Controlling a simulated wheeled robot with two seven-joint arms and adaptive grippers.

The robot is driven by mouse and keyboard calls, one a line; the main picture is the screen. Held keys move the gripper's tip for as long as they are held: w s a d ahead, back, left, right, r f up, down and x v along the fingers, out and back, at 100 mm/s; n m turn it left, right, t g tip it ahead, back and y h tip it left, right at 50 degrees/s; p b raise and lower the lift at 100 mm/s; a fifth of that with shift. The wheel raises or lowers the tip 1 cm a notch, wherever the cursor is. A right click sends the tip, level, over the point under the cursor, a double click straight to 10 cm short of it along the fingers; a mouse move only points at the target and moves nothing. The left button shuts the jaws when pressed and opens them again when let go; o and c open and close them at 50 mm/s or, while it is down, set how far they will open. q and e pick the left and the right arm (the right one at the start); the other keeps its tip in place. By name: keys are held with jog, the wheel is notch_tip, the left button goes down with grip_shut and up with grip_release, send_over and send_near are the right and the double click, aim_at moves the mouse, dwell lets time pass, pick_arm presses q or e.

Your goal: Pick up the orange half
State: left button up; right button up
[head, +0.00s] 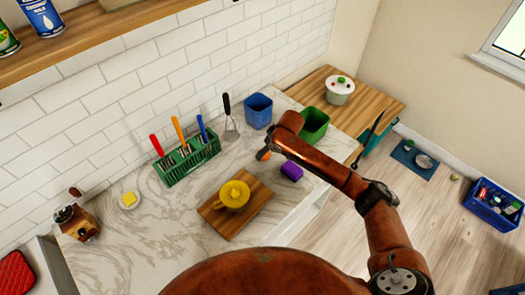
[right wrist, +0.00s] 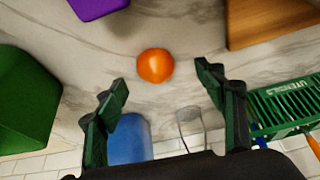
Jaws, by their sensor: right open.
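The orange half (right wrist: 155,65) is a round orange piece on the marble counter in the right wrist view. In the head view only a small part of the orange half (head: 263,156) shows beside the end of my right arm. My right gripper (right wrist: 162,82) is open and empty, its dark green fingers spread. The orange half appears between and just beyond the fingertips, with no finger seen touching it. I cannot tell the exact height above the counter. In the head view my right arm covers most of that gripper. My left gripper is in neither view.
A purple block (head: 292,171), green bin (head: 314,124) and blue bin (head: 258,110) stand close around the orange half. A green utensil rack (head: 187,160) is to the left. A yellow cup (head: 233,194) sits on a wooden board (head: 252,217).

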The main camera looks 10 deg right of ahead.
aim_at(267, 155)
jog(key=w+f, duration=0.1)
jog(key=f, duration=0.1)
jog(key=shift+w+f, duration=0.4)
jog(key=shift+x, duration=1)
jog(key=shift+w+f, duration=0.1)
jog(key=shift+f, duration=0.1)
jog(key=c, duration=1.2)
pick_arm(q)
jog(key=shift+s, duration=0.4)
pick_arm(e)
jog(key=shift+c, duration=0.2)
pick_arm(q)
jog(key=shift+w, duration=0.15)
pick_arm(e)
jog(key=shift+r, duration=0.15)
